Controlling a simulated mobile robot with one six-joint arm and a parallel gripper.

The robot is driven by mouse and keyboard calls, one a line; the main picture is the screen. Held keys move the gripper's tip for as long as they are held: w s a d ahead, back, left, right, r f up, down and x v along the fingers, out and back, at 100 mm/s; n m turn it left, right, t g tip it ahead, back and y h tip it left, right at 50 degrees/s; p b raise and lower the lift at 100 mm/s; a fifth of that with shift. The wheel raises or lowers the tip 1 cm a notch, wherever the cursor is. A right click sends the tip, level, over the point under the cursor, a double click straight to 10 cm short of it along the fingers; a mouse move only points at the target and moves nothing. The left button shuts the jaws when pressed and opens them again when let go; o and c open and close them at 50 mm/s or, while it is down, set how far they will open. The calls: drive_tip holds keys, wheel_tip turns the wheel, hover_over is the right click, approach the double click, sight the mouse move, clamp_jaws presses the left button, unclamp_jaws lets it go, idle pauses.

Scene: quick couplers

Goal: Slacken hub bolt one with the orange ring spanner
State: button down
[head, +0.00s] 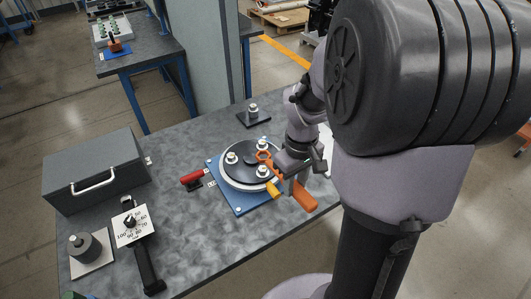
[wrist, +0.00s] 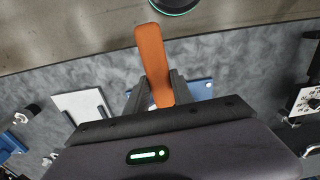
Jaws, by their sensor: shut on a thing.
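The orange ring spanner (head: 303,196) is in my gripper (head: 283,177), which is shut on its shank. Its ring end (head: 264,156) is over the hub's dark disc, close to the bolts; I cannot tell whether it is around one. In the wrist view, the spanner's orange handle (wrist: 151,55) sticks out between the jaws of my gripper (wrist: 157,90). The hub (head: 240,172) is a round disc with a pale rim on a blue plate (head: 247,207). Bolts show at its left (head: 232,157), back (head: 251,145) and front right (head: 261,171). Bolt numbers are not readable.
A red-handled piece (head: 192,179) lies left of the plate, and a yellow piece (head: 272,189) is at its right edge. A grey box (head: 95,172), a dial card (head: 130,226) with a black bar, and a weight-like cylinder (head: 82,247) stand left. The bench front is mostly clear.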

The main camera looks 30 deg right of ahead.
drive_tip(key=shift+d+r, duration=0.15)
drive_tip(key=shift+d, duration=0.1)
drive_tip(key=shift+w+a, duration=0.15)
drive_tip(key=shift+a, duration=0.25)
wheel_tip(320, 180, down, 5)
drive_tip(key=b, duration=0.3)
drive_tip(key=shift+r, duration=0.35)
drive_tip(key=shift+f, duration=1.35)
idle(0.5)
drive_tip(key=c, duration=1.6)
unclamp_jaws()
clamp_jaws()
